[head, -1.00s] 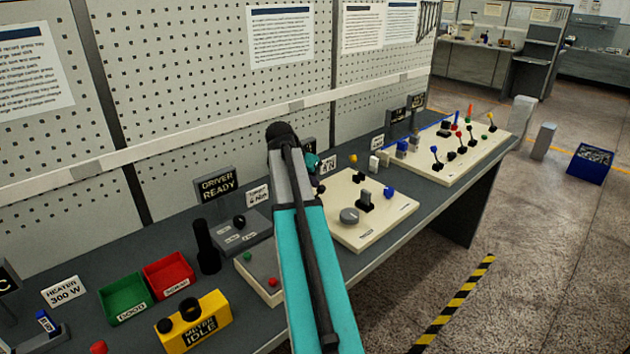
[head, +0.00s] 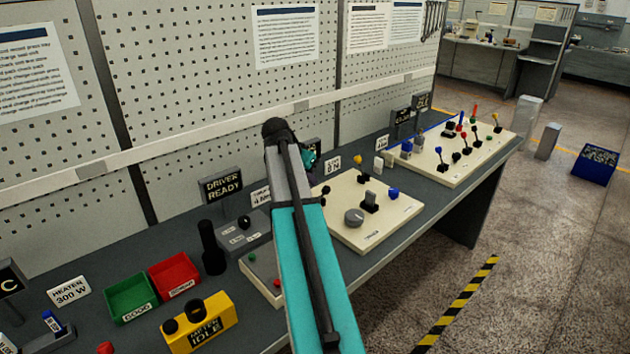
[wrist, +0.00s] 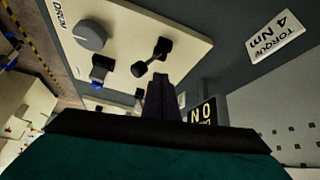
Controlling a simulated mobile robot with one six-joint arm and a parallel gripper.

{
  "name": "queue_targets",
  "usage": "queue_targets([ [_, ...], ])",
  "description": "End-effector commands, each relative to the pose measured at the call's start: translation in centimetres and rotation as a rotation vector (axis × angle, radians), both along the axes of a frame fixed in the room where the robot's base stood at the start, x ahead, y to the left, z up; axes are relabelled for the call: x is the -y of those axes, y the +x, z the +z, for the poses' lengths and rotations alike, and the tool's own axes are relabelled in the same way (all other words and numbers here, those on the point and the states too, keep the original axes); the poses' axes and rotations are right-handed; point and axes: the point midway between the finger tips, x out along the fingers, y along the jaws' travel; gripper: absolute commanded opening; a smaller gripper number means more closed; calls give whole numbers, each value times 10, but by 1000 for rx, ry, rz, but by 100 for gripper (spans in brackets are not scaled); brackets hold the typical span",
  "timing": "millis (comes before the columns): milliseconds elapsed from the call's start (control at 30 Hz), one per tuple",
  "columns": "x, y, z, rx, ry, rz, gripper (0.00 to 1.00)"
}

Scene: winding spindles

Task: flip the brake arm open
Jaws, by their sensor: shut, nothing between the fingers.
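The cream drum panel (head: 385,232) lies on the bench right of my arm; it also shows in the wrist view (wrist: 185,32). It carries a round grey knob (wrist: 90,35), a black lever (wrist: 152,57) lying tilted, and a black-based grey piece (wrist: 102,68) with a blue knob near it. I cannot tell for sure which part is the brake arm; no brake label is readable. My gripper (wrist: 164,85) is shut and empty, its dark fingertips close to the black lever in the wrist view; contact cannot be told. In the head view my arm hides the gripper.
A second cream panel (head: 452,165) with several levers stands farther right. Left of my arm are a grey box (head: 243,235), a black cylinder (head: 212,248), red (head: 174,270) and green (head: 131,298) bins and a yellow meter (head: 200,322). The pegboard rises behind.

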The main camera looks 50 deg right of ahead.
Motion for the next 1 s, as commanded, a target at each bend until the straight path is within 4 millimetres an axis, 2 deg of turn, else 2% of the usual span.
queue_targets([
  [67, -4, 9, 10, 2, -3, 3, 0],
  [700, -47, -3, 71, 4, -5, 2, 0],
  [1000, -58, -6, 88, 3, -4, 2, 0],
])
